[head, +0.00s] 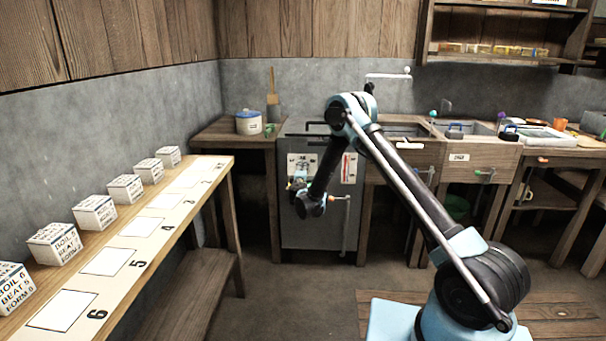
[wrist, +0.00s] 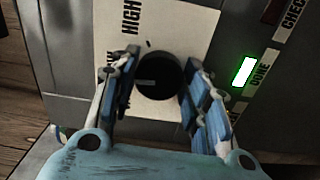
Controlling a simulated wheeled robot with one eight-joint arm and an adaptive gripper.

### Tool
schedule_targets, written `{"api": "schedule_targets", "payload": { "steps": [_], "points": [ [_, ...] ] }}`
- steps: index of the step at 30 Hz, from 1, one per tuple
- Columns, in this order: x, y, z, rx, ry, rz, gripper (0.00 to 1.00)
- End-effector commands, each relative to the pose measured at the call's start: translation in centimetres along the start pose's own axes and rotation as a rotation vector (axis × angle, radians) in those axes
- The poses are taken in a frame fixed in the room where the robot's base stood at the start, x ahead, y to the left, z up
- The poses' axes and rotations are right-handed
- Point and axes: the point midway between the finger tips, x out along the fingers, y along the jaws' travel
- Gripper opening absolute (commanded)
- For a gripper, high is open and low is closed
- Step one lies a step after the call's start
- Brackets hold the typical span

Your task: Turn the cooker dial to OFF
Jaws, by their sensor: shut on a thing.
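The cooker (head: 318,225) is a grey metal cabinet against the back wall. Its dial (wrist: 160,78) is a round black knob on a pale label plate (wrist: 190,28), with a short light mark pointing left in the wrist view. "HIGH" is printed at the upper left of the knob; another word at the left is partly hidden by a finger. No "OFF" mark is readable. My gripper (wrist: 161,72) has one blue finger on each side of the dial and is shut on it. In the head view my gripper (head: 298,181) is at the cooker's front and covers the dial.
A green lamp (wrist: 244,71) glows beside "DONE", right of the dial; a "CHECK" label is above it. A vertical handle (head: 346,225) stands at the cooker's right front. The bench (head: 215,170) with white cubes (head: 95,212) runs along the left. Open floor lies between.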

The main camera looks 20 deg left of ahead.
Motion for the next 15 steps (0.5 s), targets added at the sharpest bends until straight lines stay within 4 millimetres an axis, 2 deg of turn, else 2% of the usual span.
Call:
{"api": "schedule_targets", "payload": {
  "steps": [15],
  "points": [
    [-0.16, -0.13, -0.17, -0.486, 0.005, -0.001, 0.19]
  ]
}}
